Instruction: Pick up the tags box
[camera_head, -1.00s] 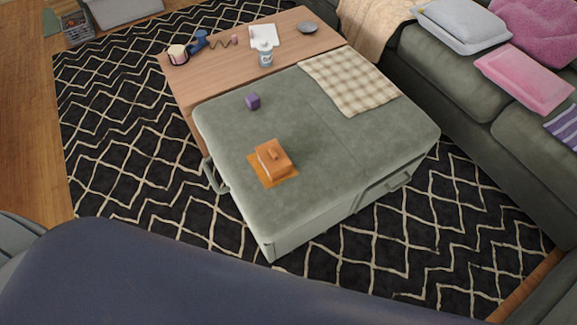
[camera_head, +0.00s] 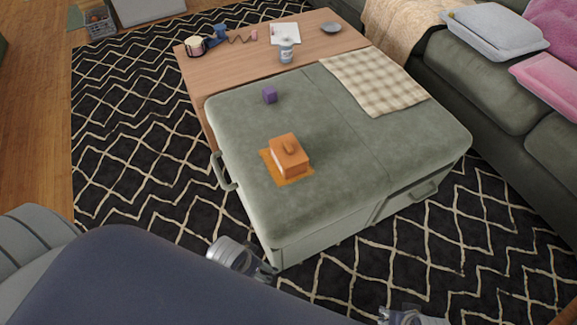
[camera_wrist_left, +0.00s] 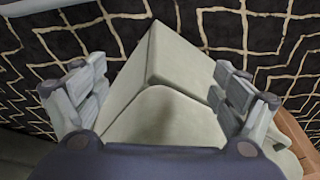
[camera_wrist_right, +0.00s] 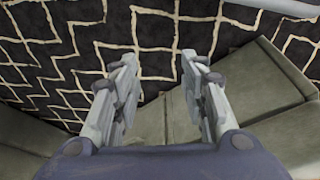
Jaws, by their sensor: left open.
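A small purple cube (camera_head: 269,95) stands farther back on the ottoman. I cannot read a label on either, so I cannot tell which is the tags box. My left gripper (camera_head: 262,270) shows at the ottoman's near corner; in the left wrist view (camera_wrist_left: 160,85) its fingers are spread and empty. My right gripper (camera_head: 408,318) is at the bottom edge; its fingers are apart and empty in the right wrist view (camera_wrist_right: 160,75).
A wooden table (camera_head: 240,65) behind the ottoman holds a white bottle (camera_head: 286,52), a dark dish (camera_head: 331,28) and other items. A checkered cloth (camera_head: 375,80) covers the ottoman's back right. A green sofa (camera_head: 490,90) stands right. The patterned rug (camera_head: 130,150) is clear at left.

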